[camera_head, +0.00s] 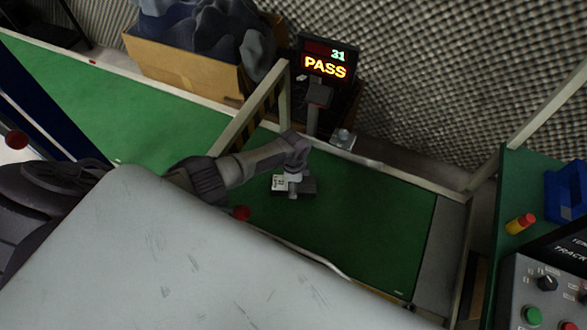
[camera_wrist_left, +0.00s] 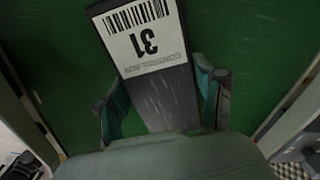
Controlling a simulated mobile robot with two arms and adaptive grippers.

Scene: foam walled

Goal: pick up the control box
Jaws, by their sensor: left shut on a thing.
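The control box (camera_head: 308,186) is a dark grey box on the green conveyor surface (camera_head: 375,225) in the head view. In the left wrist view the control box (camera_wrist_left: 165,100) fills the space between the fingers, and its white label (camera_wrist_left: 143,38) shows a barcode and the number 31, upside down. My left gripper (camera_head: 292,184) comes down over the box from above, and its fingers (camera_wrist_left: 160,98) are shut on the box's two sides. I cannot tell whether the box rests on the surface or is just clear of it. My right gripper is not in view.
A display (camera_head: 326,62) reading 31 PASS stands behind the conveyor. A cardboard box (camera_head: 185,70) with dark material is at the back left. A metal frame (camera_head: 262,100) crosses the belt. A control panel (camera_head: 545,290) and blue bin (camera_head: 567,190) are at right.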

